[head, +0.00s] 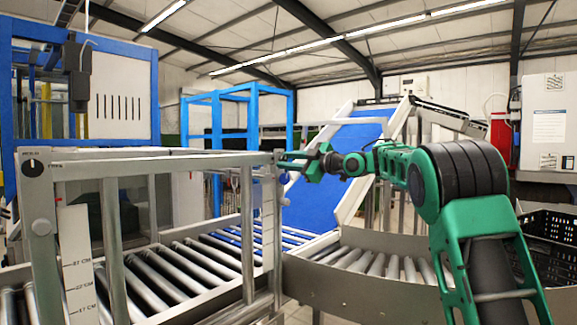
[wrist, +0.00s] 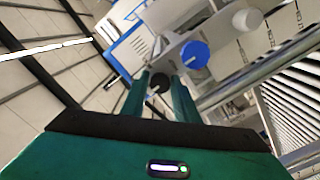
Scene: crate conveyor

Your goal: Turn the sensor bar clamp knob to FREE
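The clamp knob (head: 32,165) is a small black dial with a white pointer on a lettered plate, at the top of the left post in the head view. Its pointer looks roughly upright; the lettering is too small to read surely. My gripper (head: 294,164) is well to its right, by the top of the right post. In the wrist view, my gripper's (wrist: 160,80) two green fingers stand apart. A dark round thing (wrist: 159,83) shows in the gap between the fingertips. I cannot tell whether it is touched or farther behind.
The metal frame's top rail (head: 160,165) spans the roller conveyor (head: 190,265). A blue inclined belt (head: 345,150) rises behind my gripper. A blue round cap (wrist: 195,55) lies beyond the fingers.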

